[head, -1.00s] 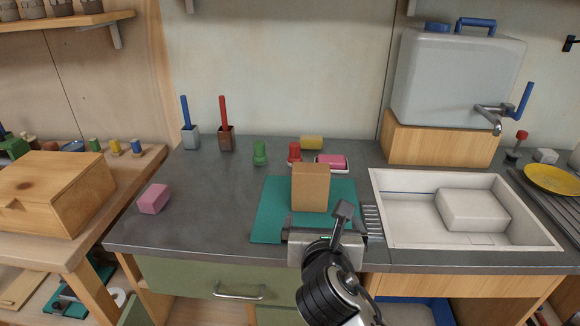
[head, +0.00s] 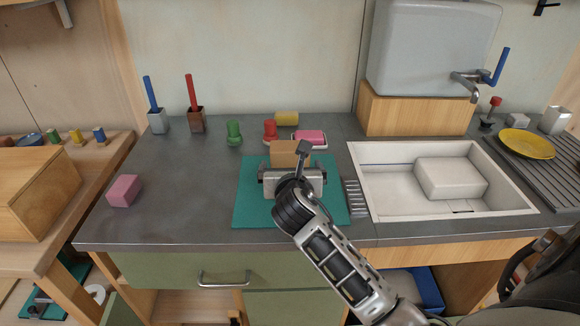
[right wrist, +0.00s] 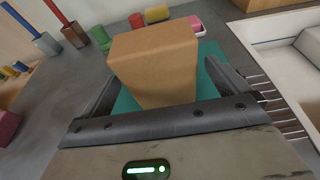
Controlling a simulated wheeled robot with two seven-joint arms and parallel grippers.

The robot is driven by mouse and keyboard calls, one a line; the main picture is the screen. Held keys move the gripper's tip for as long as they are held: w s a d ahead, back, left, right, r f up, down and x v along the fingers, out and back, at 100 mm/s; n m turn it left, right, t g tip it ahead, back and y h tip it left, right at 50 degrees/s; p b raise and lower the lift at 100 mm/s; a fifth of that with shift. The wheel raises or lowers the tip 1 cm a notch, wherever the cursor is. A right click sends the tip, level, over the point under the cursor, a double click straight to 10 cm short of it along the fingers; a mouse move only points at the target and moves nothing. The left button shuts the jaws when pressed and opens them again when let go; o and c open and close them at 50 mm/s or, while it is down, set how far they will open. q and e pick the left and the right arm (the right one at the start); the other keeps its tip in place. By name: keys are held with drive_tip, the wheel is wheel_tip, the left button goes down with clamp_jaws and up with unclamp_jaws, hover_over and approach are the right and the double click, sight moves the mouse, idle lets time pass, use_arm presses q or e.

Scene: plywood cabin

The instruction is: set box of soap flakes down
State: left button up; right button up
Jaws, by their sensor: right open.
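The box of soap flakes (head: 290,152) is a plain tan box standing upright on the teal mat (head: 251,205) on the grey counter. My right gripper (head: 292,172) is at the near side of the box and hides its lower part in the head view. In the right wrist view the box (right wrist: 155,65) sits between the two spread fingers of the open gripper (right wrist: 165,85), with visible space at the left finger. Whether either finger touches it I cannot tell. My left gripper is not in view.
Behind the mat stand a green stamp-like object (head: 234,133), a red one (head: 270,131), a yellow roll (head: 287,118) and a pink soap on a dish (head: 310,138). A sink (head: 390,200) lies right. A pink block (head: 124,191) sits left, with free counter between.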

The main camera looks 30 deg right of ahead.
sight(290, 166)
drive_tip(key=x, duration=0.4)
drive_tip(key=shift+a+f, duration=0.1)
drive_tip(key=c, duration=0.9)
drive_tip(key=shift+c, duration=1.3)
